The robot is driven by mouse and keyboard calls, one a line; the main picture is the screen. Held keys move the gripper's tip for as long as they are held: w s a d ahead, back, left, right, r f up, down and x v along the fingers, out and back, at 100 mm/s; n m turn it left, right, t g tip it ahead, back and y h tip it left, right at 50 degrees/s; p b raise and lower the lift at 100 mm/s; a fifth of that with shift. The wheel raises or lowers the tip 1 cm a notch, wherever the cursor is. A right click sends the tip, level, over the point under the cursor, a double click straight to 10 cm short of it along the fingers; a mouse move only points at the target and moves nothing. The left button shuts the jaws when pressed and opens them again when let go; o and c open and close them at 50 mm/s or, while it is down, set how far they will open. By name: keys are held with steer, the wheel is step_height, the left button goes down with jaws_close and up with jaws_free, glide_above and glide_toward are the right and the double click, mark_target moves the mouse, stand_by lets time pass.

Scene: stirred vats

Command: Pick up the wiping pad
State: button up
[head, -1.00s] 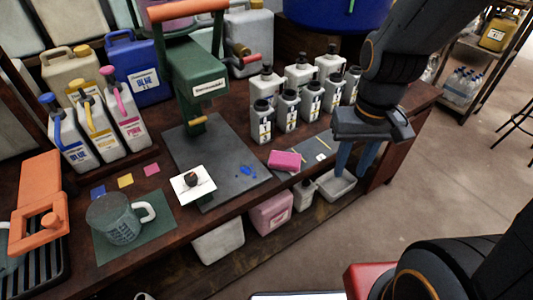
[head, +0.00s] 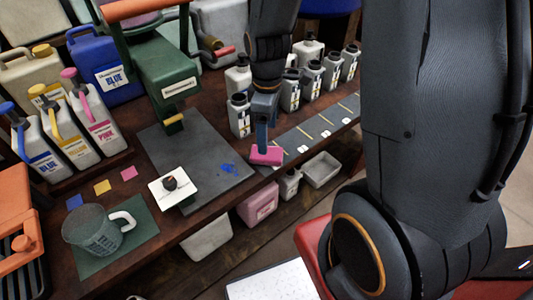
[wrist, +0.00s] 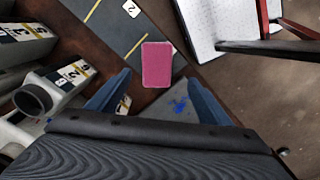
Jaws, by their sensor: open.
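The wiping pad is a pink rectangular block (head: 266,156) lying on the dark bench strip near the front edge, right of the grey mat. In the wrist view the pad (wrist: 157,64) lies ahead, in line with the gap between my fingers. My gripper (head: 262,146) points down at the pad in the head view, its blue fingers overlapping the pad's back edge there. In the wrist view the fingers of my gripper (wrist: 159,80) are spread, with nothing held. I cannot tell whether they touch the pad.
Blue spots (head: 228,169) mark the grey mat (head: 205,149) beside the pad. White bottles (head: 290,90) stand close behind. The green press (head: 165,80) rises behind the mat.

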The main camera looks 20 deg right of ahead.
steer(key=shift+w+f+n, duration=0.45)
steer(key=shift+f+n, duration=0.2)
steer(key=shift+n, duration=0.05)
steer(key=shift+f, duration=0.35)
steer(key=shift+s+d+f+p, duration=0.1)
steer(key=shift+f+p, duration=0.55)
steer(key=shift+f, duration=2.8)
steer(key=c, duration=1.2)
steer(key=shift+r+b, duration=0.45)
steer(key=shift+r, duration=4.6)
